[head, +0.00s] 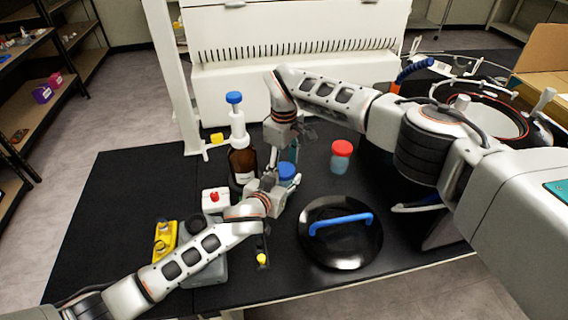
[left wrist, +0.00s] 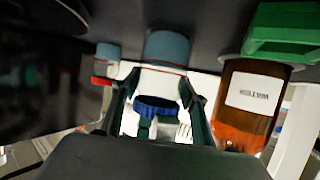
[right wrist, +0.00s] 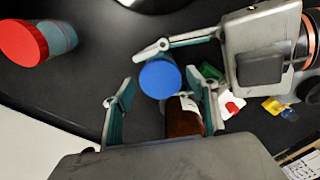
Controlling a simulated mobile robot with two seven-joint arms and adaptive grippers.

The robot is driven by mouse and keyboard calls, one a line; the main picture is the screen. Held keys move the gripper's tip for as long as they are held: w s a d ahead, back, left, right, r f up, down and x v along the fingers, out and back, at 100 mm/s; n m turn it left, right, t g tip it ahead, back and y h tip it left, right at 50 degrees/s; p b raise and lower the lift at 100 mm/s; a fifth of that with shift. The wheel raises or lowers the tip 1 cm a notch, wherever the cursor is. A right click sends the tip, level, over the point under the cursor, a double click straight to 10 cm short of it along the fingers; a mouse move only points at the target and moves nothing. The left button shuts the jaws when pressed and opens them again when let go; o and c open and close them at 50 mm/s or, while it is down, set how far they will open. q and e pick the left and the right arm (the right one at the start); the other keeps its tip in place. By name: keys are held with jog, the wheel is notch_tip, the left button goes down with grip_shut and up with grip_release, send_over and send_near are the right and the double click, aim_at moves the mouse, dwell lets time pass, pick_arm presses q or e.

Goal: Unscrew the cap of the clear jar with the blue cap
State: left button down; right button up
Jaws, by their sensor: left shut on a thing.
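The clear jar's blue cap (head: 287,170) shows near the middle of the table in the head view, with the jar largely hidden by my grippers. My left gripper (head: 277,188) is shut on the jar from the near side; in the left wrist view the blue cap (left wrist: 157,103) shows between its fingers. My right gripper (head: 285,153) is on the far side of the jar. In the right wrist view its fingers are spread open, with the blue cap (right wrist: 160,78) at the gap between their tips. Contact with the cap cannot be told.
A brown bottle (head: 242,165) stands close left of the jar. A red-capped jar (head: 342,157) stands to the right. A black lid with a blue handle (head: 340,240) lies at the front. A white box with a red button (head: 215,201) is at the left. The table's far left is clear.

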jog(key=c, duration=1)
jog(key=n, duration=0.4)
jog(key=shift+n, duration=0.3)
jog(key=n, duration=0.5)
jog(key=o, duration=1.2)
jog(key=shift+o, duration=0.2)
jog(key=shift+r, duration=0.1)
